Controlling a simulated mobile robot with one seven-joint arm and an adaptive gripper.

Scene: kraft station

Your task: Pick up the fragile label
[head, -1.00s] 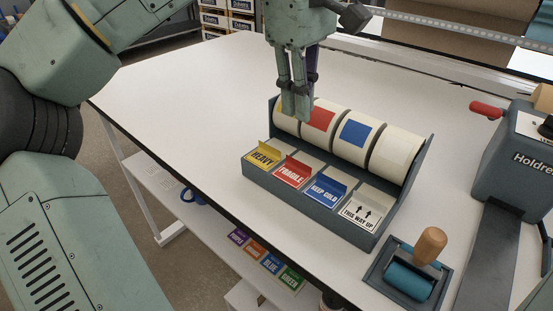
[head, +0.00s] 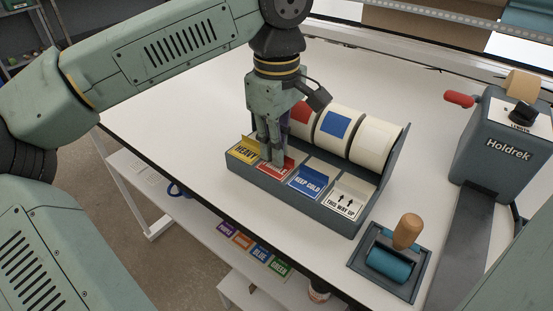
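The red fragile label (head: 271,172) sits in the dispenser (head: 345,221), between the yellow heavy label (head: 243,151) and the blue keep cold label (head: 308,182). My gripper (head: 271,160) points down over the fragile label, with its fingertips at the label's upper part. The fingers hide part of the label and its lettering. I cannot tell whether the fingertips touch it or whether they are closed on it.
The this way up label (head: 346,200) is at the dispenser's right end, and label rolls (head: 373,143) stand behind. A blue roller (head: 389,264) with a wooden handle and the grey Holdrek machine (head: 498,146) are to the right. The table's left part (head: 160,118) is clear.

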